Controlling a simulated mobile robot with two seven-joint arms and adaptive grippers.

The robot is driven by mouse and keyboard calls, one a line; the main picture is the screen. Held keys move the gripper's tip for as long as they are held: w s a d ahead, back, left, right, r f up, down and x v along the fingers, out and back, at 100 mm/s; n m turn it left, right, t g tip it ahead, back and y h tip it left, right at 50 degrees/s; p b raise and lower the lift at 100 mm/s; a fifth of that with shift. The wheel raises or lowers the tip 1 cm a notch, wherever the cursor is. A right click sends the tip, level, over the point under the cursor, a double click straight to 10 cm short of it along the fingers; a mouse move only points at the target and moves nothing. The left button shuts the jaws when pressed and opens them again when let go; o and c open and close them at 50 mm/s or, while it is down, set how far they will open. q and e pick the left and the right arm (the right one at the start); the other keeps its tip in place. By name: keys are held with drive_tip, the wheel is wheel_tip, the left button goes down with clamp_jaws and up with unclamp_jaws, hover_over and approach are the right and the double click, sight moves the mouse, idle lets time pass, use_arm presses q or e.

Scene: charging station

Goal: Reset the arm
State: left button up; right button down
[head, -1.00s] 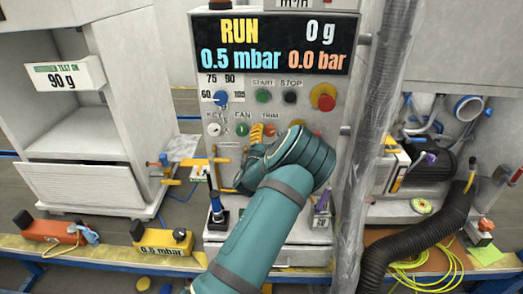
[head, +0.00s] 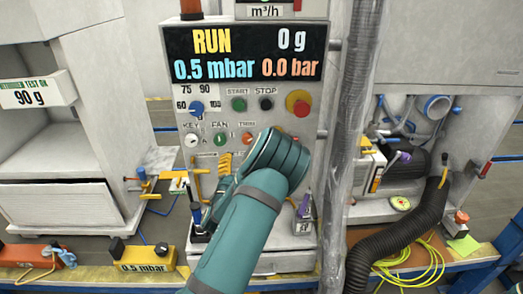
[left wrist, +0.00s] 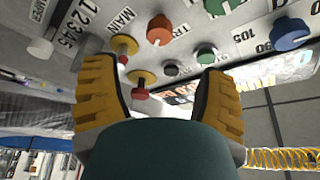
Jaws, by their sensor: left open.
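My left arm comes up in front of the control panel (head: 215,108) in the head view. Its teal wrist covers the lower part of the panel. My left gripper (head: 224,163) is partly hidden behind the wrist, with a yellow finger showing near the lower knobs. In the left wrist view the two yellow fingers (left wrist: 160,90) stand wide apart with nothing between them. Several knobs lie beyond them, including a red one (left wrist: 159,30) and a yellow one (left wrist: 125,47). The display (head: 245,52) reads RUN, 0 g, 0.5 mbar and 0.0 bar. My right gripper is not in view.
A yellow box labelled 0.5 mbar (head: 145,257) and an orange box (head: 33,254) stand on the front ledge. A white cabinet (head: 70,120) is at the left. A wrapped vertical duct (head: 350,130) and a black hose (head: 405,232) are at the right.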

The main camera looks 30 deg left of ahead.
use_arm(q)
drive_tip(key=s+d+f+n+g+h, duration=0.1)
drive_tip(key=s+d+f+n+g, duration=0.2)
drive_tip(key=f, duration=0.4)
drive_tip(key=s+d+f+n+g, duration=0.2)
drive_tip(key=s+d+f+g, duration=0.15)
drive_tip(key=f, duration=0.35)
drive_tip(key=s+d+f+n+g+h, duration=0.1)
drive_tip(key=s+d+f+n+g, duration=0.2)
drive_tip(key=f, duration=0.4)
drive_tip(key=s+d+f+g+h, duration=0.1)
drive_tip(key=s+d+g+h, duration=0.2)
drive_tip(key=s+d, duration=0.4)
drive_tip(key=s+d+f+n+g+h, duration=0.1)
drive_tip(key=s+d+g+h, duration=0.3)
drive_tip(key=d, duration=0.9)
drive_tip(key=s+g, duration=0.2)
drive_tip(key=s, duration=0.1)
drive_tip(key=shift+d+f, duration=0.3)
drive_tip(key=shift+f, duration=0.1)
